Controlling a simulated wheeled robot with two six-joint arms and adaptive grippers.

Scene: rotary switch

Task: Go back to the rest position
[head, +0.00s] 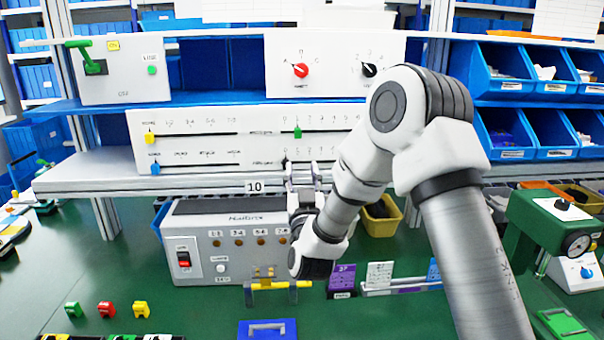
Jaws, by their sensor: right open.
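My right arm comes in from the right and reaches across the middle of the head view. Its gripper (303,174) points up, open, with nothing seen between its fingers. It is in front of the shelf edge, below the slider panel (196,139) and apart from the rotary knobs in the picture. The white switch panel (334,58) above it carries a red rotary knob (300,70) and a black rotary knob (369,70). Part of the slider panel's right side is hidden behind my arm. My left gripper is not in view.
A grey box (228,236) with a red switch stands below the shelf (100,172), close behind my right wrist. A yellow bin (381,222) is just right of my forearm. A green press (548,225) stands at right.

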